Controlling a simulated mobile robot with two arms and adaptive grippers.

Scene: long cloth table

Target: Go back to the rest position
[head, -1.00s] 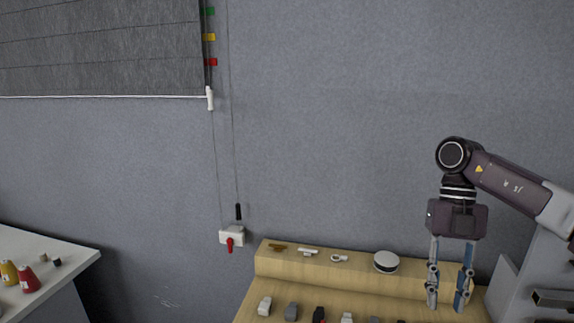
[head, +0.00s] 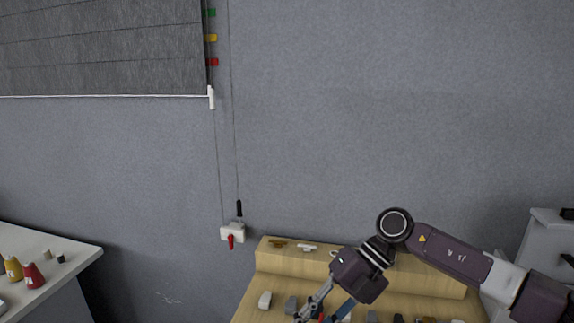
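My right gripper (head: 328,306) comes in from the right and hangs low over the wooden bench (head: 447,281), tilted down to the left. Its fingers reach the bottom edge of the head view and are partly cut off, so I cannot tell how far apart they are or whether they hold anything. It covers part of the bench and some small items there. My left gripper does not show in the head view.
A white table (head: 60,255) with a red bottle (head: 33,275) is at left. A pull-cord box (head: 232,233) hangs on the wall. A grey cabinet (head: 548,243) stands at right.

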